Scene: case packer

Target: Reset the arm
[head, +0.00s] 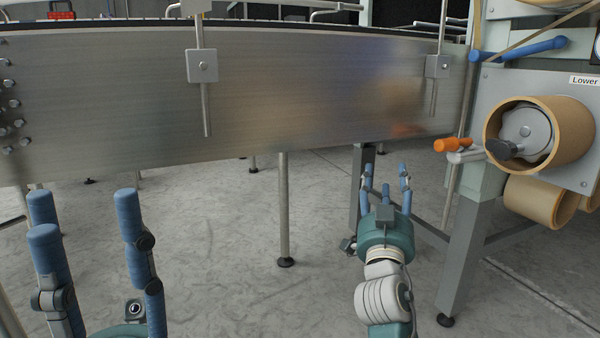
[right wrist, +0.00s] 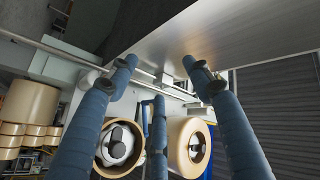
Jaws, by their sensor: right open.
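My left gripper (head: 85,205) is at the lower left of the head view. Its blue fingers point up and stand wide apart, with nothing between them. My right gripper (head: 385,175) is right of centre, in front of the conveyor's lower edge and left of the machine. Its blue fingers are spread and empty. In the right wrist view the right gripper (right wrist: 160,65) also shows its fingers apart, with nothing held. My right arm (head: 383,298) reaches up from the bottom edge of the head view.
A metal conveyor side (head: 320,85) spans the back, on legs such as a thin post (head: 284,205). The machine at right carries a tape roll (head: 572,130), an orange handle (head: 452,145) and a blue lever (head: 535,48).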

